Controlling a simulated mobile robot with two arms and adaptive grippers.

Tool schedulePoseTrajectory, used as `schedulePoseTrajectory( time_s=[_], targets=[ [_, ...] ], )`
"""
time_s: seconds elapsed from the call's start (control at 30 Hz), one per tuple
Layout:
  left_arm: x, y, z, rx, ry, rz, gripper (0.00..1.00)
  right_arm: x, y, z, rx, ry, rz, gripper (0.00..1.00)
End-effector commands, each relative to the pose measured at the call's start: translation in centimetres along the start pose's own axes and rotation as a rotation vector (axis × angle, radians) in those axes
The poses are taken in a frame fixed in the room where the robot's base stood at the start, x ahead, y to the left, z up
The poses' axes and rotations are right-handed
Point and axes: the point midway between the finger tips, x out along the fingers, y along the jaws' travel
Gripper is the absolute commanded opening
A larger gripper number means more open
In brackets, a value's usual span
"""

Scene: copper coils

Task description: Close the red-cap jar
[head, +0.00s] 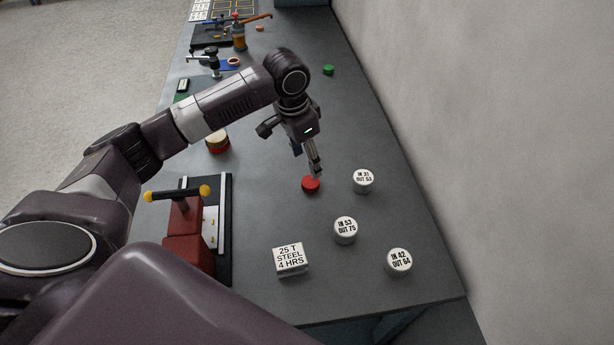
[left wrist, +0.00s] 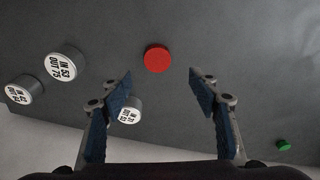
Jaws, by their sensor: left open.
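A red round cap (head: 311,184) lies flat on the grey bench. It also shows in the left wrist view (left wrist: 158,58), just beyond and between my fingertips. My left gripper (head: 315,168) points down over the cap; in the left wrist view its two fingers (left wrist: 160,88) are wide apart with nothing between them. A round container (head: 217,143) with a tan top and a red lower band stands left of the gripper, partly behind my arm; I cannot tell if it is the jar. My right gripper is not seen.
White labelled cylinders (head: 363,180), (head: 345,230), (head: 399,261) and a white block (head: 290,259) stand near the cap. A red fixture (head: 186,230) is at the left. A green cap (head: 328,70) and an amber bottle (head: 239,38) are farther back. A wall bounds the right.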

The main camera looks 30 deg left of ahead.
Motion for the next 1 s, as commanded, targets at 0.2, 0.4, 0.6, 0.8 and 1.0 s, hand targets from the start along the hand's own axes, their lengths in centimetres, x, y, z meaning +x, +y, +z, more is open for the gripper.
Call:
schedulePoseTrajectory(
  time_s=[0.2, 0.4, 0.6, 0.8, 1.0],
  targets=[
    [0.3, 0.5, 0.3, 0.007, -0.015, 0.008, 0.56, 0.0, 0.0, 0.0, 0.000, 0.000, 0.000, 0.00],
    [0.5, 0.5, 0.3, 0.007, -0.015, 0.007, 0.56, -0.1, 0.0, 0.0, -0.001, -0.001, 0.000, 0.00],
    [2.4, 0.6, 0.3, 0.006, -0.015, 0.009, 0.56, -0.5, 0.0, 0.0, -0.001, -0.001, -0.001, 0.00],
    [2.9, 0.5, 0.3, 0.006, -0.013, 0.006, 0.56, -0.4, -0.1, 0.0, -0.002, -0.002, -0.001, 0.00],
    [3.5, 0.5, 0.3, 0.005, -0.015, 0.007, 0.56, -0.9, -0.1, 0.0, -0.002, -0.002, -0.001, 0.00]
  ],
)
